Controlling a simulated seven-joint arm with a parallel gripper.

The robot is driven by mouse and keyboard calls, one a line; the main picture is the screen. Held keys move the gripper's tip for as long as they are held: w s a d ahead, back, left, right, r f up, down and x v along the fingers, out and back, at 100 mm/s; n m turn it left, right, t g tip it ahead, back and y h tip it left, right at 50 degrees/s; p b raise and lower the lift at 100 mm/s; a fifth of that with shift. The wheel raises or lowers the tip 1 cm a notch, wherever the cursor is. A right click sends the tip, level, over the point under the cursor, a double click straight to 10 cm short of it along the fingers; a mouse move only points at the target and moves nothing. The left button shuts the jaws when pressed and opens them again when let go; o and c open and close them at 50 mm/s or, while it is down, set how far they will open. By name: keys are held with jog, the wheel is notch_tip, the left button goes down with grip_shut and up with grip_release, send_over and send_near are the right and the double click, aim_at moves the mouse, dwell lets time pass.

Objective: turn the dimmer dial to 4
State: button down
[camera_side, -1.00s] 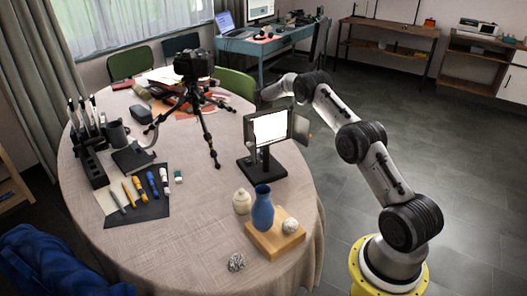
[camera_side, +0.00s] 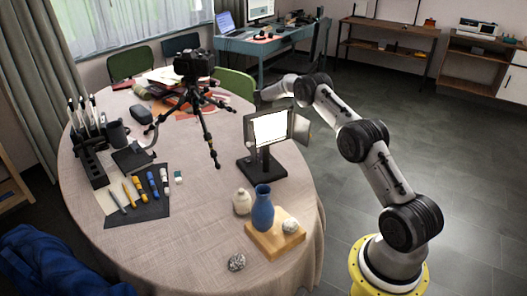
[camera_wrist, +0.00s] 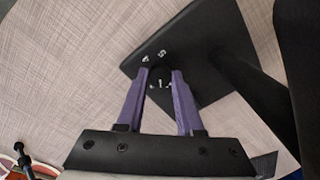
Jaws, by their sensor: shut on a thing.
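The lamp is a bright panel (camera_side: 270,128) on a black stand with a square base (camera_side: 262,168), right of the table's middle. In the wrist view the black base (camera_wrist: 215,85) lies below my gripper, with a small dark dial (camera_wrist: 160,73) on it. White marks "4" and "5" show beside the dial, with small white marks between the fingers. Which mark the dial points to cannot be told. My gripper (camera_wrist: 160,75) has purple fingers shut on the dial, one each side. In the side view my gripper is hidden behind the lamp.
A blue vase (camera_side: 262,208) and a pale stone (camera_side: 290,226) stand on a wooden block (camera_side: 275,240), near a cream jar (camera_side: 241,202). A tripod with a camera (camera_side: 194,64) stands at the back.

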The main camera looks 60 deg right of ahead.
jog(key=c, duration=0.5)
grip_release()
jog(key=shift+c, duration=0.2)
notch_tip(320, 180, up, 14)
dwell(0.4)
